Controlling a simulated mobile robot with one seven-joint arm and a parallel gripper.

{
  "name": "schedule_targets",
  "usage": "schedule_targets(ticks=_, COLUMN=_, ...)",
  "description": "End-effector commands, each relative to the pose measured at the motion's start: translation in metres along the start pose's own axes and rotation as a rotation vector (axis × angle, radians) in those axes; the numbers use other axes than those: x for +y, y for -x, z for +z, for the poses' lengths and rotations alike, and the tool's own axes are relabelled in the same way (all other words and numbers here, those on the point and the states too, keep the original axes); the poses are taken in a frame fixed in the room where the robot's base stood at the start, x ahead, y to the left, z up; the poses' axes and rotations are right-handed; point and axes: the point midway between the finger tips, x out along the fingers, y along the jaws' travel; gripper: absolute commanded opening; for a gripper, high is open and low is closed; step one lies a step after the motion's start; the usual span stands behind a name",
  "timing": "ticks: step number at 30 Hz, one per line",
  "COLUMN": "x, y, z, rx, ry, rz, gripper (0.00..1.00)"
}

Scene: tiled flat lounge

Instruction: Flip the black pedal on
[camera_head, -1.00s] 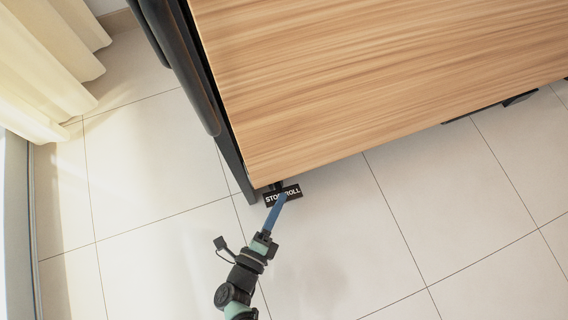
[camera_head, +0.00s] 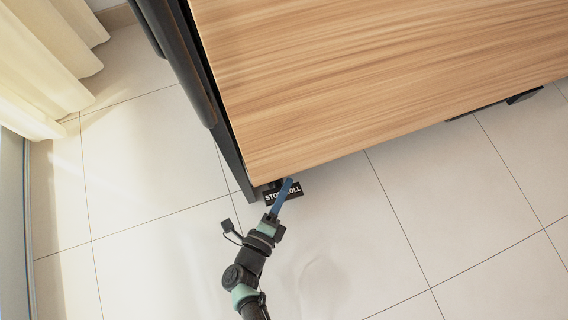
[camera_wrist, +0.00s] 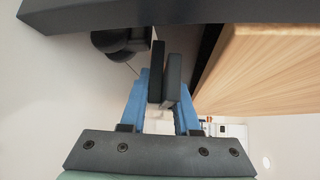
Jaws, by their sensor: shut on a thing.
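The black pedal (camera_head: 271,198) with white lettering sits low at the table's lower left corner, beside the foot of the dark leg. My gripper (camera_head: 288,183), with blue fingers, lies across the pedal and hides the middle of its lettering. In the wrist view my gripper (camera_wrist: 163,95) has its two blue fingers close on either side of dark upright plates (camera_wrist: 156,72), which appear to be part of the pedal. It is shut on them. The exact contact and the pedal's tilt are hard to tell.
The wooden tabletop (camera_head: 380,70) overhangs just above the pedal. A dark table leg and frame (camera_head: 190,75) run along its left side. In the wrist view a dark round caster (camera_wrist: 118,40) is close by. The tiled floor (camera_head: 370,250) is clear; a cream curtain (camera_head: 45,60) hangs at left.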

Motion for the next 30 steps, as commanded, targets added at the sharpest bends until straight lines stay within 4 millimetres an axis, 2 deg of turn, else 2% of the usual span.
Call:
schedule_targets(ticks=8, x=0.0000, y=0.0001, z=-0.0004, rx=0.002, ry=0.015, rz=-0.014, gripper=0.00)
schedule_targets(ticks=30, x=0.0018, y=0.0014, z=0.0021, rx=-0.001, ry=0.285, rz=-0.276, gripper=0.00)
